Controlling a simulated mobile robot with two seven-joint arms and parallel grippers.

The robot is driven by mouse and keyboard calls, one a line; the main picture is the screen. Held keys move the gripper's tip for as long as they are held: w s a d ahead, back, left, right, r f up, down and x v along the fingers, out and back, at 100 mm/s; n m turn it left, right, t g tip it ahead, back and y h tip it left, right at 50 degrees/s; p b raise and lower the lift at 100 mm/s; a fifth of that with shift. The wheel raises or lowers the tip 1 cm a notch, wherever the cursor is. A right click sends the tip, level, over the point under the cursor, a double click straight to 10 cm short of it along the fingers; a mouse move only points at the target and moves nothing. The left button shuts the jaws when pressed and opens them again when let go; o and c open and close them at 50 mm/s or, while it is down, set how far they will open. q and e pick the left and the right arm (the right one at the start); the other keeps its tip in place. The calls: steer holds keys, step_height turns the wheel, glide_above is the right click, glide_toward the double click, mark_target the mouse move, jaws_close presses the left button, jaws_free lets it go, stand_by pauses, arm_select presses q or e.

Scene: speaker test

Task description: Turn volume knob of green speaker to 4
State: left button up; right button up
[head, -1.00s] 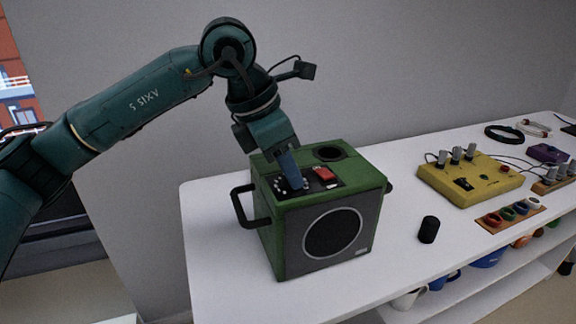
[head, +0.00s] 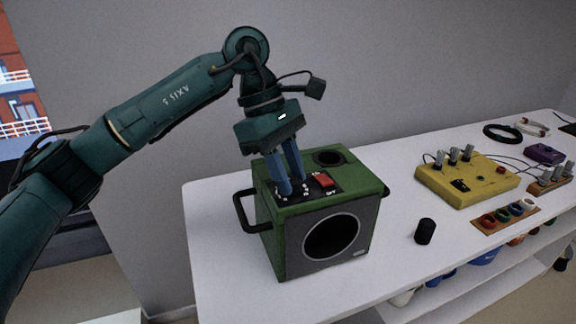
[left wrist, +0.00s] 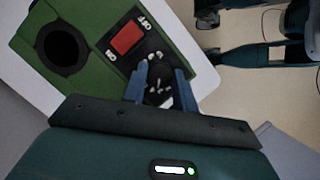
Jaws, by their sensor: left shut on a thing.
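The green speaker (head: 290,208) stands on the white table with its round dark cone facing front. On its top is a black panel with a red switch (head: 323,180), which also shows in the left wrist view (left wrist: 127,38). My left gripper (head: 293,188) points down at the panel with its two blue fingers apart. In the left wrist view the fingers stand on either side of the dark volume knob (left wrist: 157,85) and are shut on it. White marks surround the knob. The knob's setting cannot be read. My right gripper is not seen.
The white table (head: 375,270) also holds a small black cylinder (head: 425,231), a yellow box with knobs (head: 470,182) and a wooden strip with coloured rings (head: 508,214). The speaker's side handle (head: 242,211) sticks out left. A round opening (head: 329,158) is in its top.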

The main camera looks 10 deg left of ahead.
arm_select(q)
steer(key=shift+r+m, duration=0.1)
steer(key=shift+m, duration=0.6)
steer(key=shift+g, duration=0.3)
steer(key=o, duration=1)
